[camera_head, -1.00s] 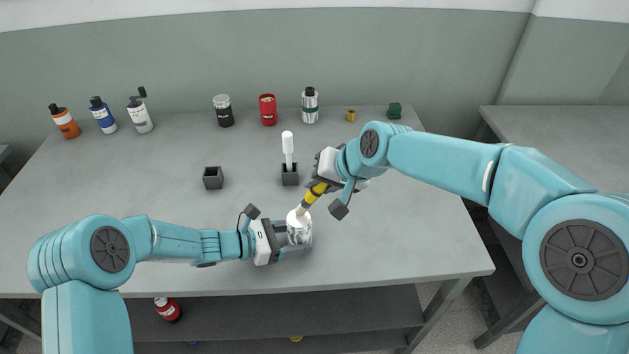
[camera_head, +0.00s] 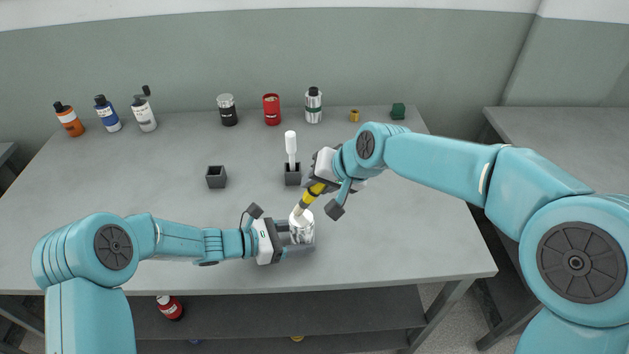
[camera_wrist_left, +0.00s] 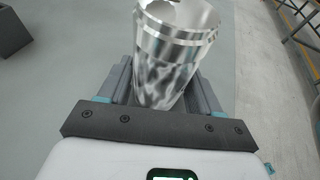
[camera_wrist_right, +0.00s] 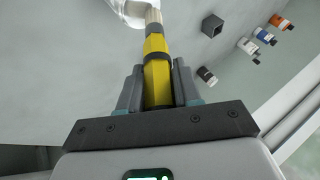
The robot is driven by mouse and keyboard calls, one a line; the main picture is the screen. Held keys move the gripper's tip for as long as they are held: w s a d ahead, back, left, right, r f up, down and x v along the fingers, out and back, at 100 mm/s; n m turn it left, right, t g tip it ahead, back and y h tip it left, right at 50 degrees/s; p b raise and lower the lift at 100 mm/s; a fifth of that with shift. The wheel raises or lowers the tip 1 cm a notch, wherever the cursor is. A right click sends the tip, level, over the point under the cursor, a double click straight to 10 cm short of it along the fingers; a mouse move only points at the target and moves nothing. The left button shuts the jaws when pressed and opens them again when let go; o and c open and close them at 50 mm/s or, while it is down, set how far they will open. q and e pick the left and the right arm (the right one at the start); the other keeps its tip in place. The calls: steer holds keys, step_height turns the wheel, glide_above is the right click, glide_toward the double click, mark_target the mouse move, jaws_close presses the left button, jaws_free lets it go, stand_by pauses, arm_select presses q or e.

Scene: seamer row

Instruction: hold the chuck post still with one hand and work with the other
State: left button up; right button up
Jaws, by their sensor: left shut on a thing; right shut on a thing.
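The chuck post (camera_head: 301,229) is a shiny metal cylinder standing on the table near its front. My left gripper (camera_head: 292,238) is shut on it from the left; the left wrist view shows the post (camera_wrist_left: 172,60) between the fingers. My right gripper (camera_head: 322,187) is shut on a yellow-handled brush-like tool (camera_head: 313,193), tilted with its pale end at the top of the post. The right wrist view shows the yellow handle (camera_wrist_right: 156,72) between the fingers and its tip by the shiny post. Whether tip and post touch I cannot tell.
A dark holder (camera_head: 292,175) with a white-handled tool (camera_head: 290,146) stands behind the post. An empty dark box (camera_head: 216,177) is to its left. Bottles, a black can (camera_head: 227,110), a red can (camera_head: 272,109) and a silver can (camera_head: 313,105) line the back. The table's left front is clear.

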steer(key=shift+d+f, duration=0.1)
steer(key=shift+d, duration=0.8)
steer(key=shift+a, duration=1.6)
steer(key=shift+s+d, duration=0.45)
steer(key=shift+d, duration=0.35)
steer(key=shift+r, duration=3.55)
